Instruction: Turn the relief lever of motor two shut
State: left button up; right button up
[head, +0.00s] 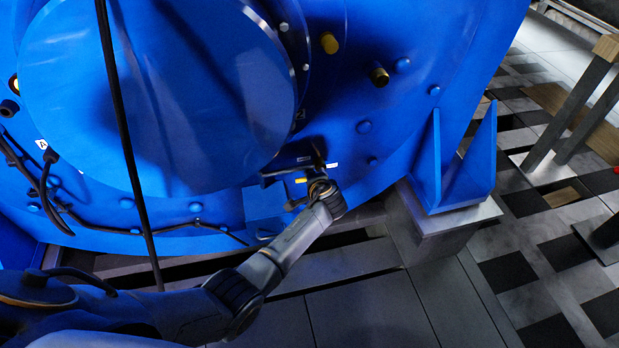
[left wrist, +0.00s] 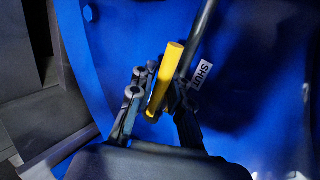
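The big blue motor (head: 350,75) fills much of the head view. The yellow lever (left wrist: 168,65) stands out from its blue face in the left wrist view, slanting up and right. A white label reading SHUT (left wrist: 201,75) is just right of the lever. My left gripper (head: 319,180) is at the motor's lower edge, beneath the round cover; it also shows in the left wrist view (left wrist: 158,100). Its fingers lie close on both sides of the lever's lower part and appear shut on it. The lever is mostly hidden in the head view. My right gripper is not in view.
A dark cable (head: 122,120) hangs in front of the round cover. Thinner cables (head: 45,190) run along the motor's lower left. A blue bracket foot (head: 452,165) stands right of my gripper. The checkered floor (head: 540,255) at right holds metal posts (head: 570,115).

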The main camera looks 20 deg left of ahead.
pick_arm(q)
jog(key=o, duration=0.3)
jog(key=shift+s+d+f, duration=0.1)
jog(key=shift+s+d, duration=0.05)
jog(key=shift+d, duration=0.05)
jog(key=shift+a, duration=0.1)
jog(key=v, duration=1.2)
